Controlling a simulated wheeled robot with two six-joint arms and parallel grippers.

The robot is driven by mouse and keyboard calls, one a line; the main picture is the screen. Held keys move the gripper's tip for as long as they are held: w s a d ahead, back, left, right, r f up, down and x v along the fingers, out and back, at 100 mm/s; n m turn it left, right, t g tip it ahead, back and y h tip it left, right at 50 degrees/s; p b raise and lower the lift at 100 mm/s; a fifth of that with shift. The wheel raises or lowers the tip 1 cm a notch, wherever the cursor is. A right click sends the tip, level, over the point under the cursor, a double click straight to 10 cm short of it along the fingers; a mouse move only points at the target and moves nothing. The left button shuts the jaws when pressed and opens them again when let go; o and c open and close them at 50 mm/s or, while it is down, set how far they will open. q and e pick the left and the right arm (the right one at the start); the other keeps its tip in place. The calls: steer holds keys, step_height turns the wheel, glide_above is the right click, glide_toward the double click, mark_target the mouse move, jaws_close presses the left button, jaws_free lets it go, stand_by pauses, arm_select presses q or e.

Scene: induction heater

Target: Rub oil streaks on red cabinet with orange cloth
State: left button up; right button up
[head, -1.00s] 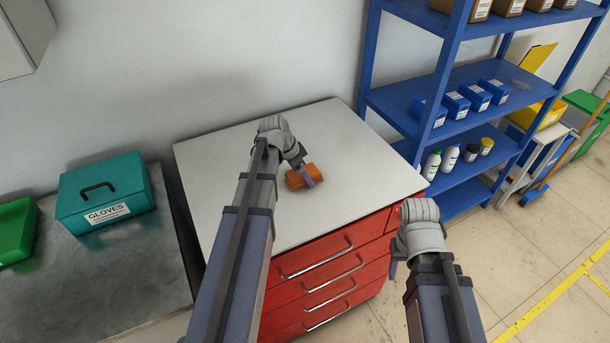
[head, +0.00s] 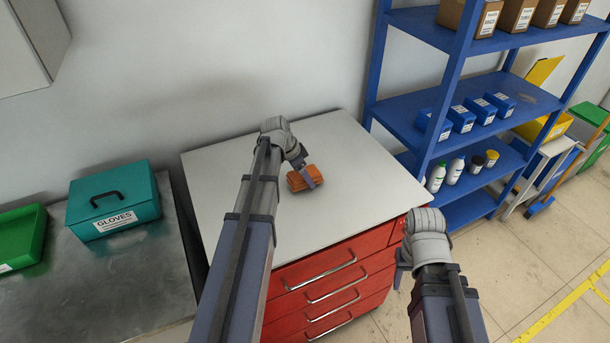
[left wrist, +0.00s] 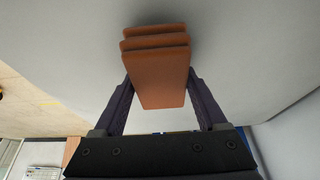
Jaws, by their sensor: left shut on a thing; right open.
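The red cabinet (head: 335,285) has a pale grey top (head: 330,145) and several drawers with metal handles. The folded orange cloth (head: 302,180) is at my left gripper (head: 308,176), over the middle of the cabinet top. In the left wrist view the left gripper is shut on the orange cloth (left wrist: 158,75), with one finger on each side. I cannot tell whether the cloth touches the top. No oil streaks can be made out on the visible top. My right gripper (head: 400,272) is open and empty, in front of the cabinet's right side.
A teal gloves box (head: 115,200) and a green tray (head: 22,238) stand on the metal bench (head: 150,265) at left. A blue shelf unit (head: 440,110) with boxes and bottles stands right of the cabinet. The top around the cloth looks clear.

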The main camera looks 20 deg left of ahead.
arm_select(q)
steer(key=shift+r+p, duration=1.7)
steer(key=shift+r, duration=0.4)
step_height(320, 180, up, 3)
steer(key=p, duration=0.3)
steer(key=shift+r, duration=0.1)
steer(key=shift+f, duration=0.2)
